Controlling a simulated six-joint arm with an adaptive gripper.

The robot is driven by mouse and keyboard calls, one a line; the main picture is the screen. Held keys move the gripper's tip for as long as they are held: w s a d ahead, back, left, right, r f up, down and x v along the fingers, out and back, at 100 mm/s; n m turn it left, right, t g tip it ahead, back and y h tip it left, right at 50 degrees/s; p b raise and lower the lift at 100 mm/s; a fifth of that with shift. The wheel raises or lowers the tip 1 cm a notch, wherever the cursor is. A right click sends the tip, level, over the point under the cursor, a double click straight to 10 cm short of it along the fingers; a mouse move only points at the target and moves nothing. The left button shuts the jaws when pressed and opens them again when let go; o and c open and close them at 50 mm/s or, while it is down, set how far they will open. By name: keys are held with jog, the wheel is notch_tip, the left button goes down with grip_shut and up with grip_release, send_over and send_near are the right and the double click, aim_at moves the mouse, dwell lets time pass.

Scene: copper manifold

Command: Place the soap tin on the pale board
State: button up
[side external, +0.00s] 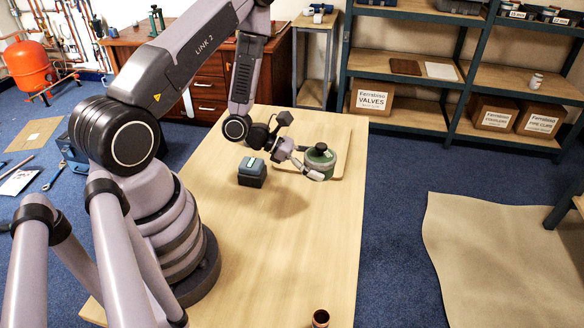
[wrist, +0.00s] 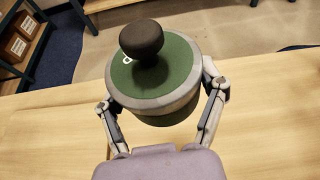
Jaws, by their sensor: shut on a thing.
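The soap tin (side external: 320,157) is a round green tin with a grey rim and a dark knob on its lid. My gripper (side external: 317,170) is shut on it from both sides. In the wrist view the tin (wrist: 180,72) sits upright between the two fingers of my gripper (wrist: 160,98). The pale board (side external: 340,152) lies on the table at its far end, partly hidden by the tin and my gripper. The tin appears over the board in the side view. I cannot tell whether its base touches the board.
A dark blue-grey box (side external: 252,172) stands on the table (side external: 290,250), left of the board. The middle of the table is clear. Shelves (side external: 400,110) with cartons stand beyond the table.

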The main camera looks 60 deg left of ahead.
jog(key=a+r+n+t+y, duration=0.1)
jog(key=a+n+y, duration=0.1)
jog(key=a, duration=0.3)
jog(key=a+n+t+y, duration=0.1)
jog(key=a+n+y, duration=0.1)
jog(key=a, duration=0.3)
jog(key=w+a+r+n+t+y, duration=0.1)
jog(key=a+n+y, duration=0.1)
jog(key=a, duration=0.2)
jog(key=shift+a+r+t, duration=0.3)
jog(key=shift+a+r, duration=0.05)
jog(key=shift+a, duration=0.05)
send_over(315, 139)
jog(key=s+d, duration=0.2)
jog(key=d, duration=0.1)
jog(key=f, duration=0.9)
jog(key=shift+s+f, duration=0.15)
jog(key=shift+s, duration=0.05)
jog(key=shift+w+a+f, duration=0.1)
jog(key=shift+f, duration=0.8)
jog(key=shift+w+a+f, duration=0.1)
jog(key=shift+f, duration=0.8)
jog(key=shift+f, duration=0.15)
jog(key=o, duration=1.2)
jog(key=shift+d, duration=0.1)
